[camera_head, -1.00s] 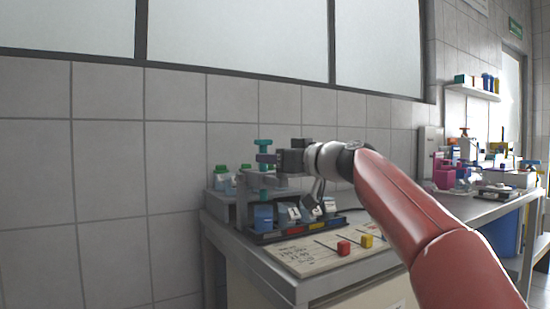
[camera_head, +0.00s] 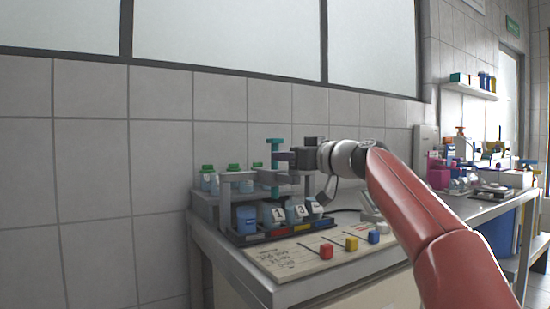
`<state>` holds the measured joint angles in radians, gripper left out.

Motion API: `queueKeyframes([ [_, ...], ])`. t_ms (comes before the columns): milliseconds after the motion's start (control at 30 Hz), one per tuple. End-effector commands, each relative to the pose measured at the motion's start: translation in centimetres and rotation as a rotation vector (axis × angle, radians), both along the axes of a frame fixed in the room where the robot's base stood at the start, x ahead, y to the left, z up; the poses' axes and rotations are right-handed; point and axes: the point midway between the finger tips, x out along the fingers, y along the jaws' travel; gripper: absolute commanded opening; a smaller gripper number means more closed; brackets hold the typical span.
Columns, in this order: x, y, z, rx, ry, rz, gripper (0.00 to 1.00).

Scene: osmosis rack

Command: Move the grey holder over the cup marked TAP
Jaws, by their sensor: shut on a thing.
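The grey holder (camera_head: 284,178) is on the rack, with a teal post (camera_head: 275,160) standing up through it. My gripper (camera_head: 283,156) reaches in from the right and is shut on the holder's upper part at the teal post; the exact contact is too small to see. The post stands roughly above the cup labelled 1 (camera_head: 279,214). To its right is a cup labelled 3 (camera_head: 302,210), with another partly hidden by the rack. A blue cup (camera_head: 245,219) stands at the left end. I cannot read TAP on any cup.
A written board (camera_head: 285,259) lies in front with red (camera_head: 326,251), yellow (camera_head: 351,243) and blue (camera_head: 374,236) blocks on it. The tiled wall is close behind.

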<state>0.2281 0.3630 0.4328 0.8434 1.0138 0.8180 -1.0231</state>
Motion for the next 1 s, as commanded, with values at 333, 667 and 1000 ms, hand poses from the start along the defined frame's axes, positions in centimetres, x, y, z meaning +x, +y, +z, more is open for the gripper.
queueKeyframes([
  [333,5.4,-7.9,0.5,0.002,0.004,-0.005,0.00],
  [667,7.4,-11.0,0.2,0.001,0.000,-0.002,0.00],
  [1000,7.6,-11.4,0.1,0.002,-0.003,-0.008,0.00],
])
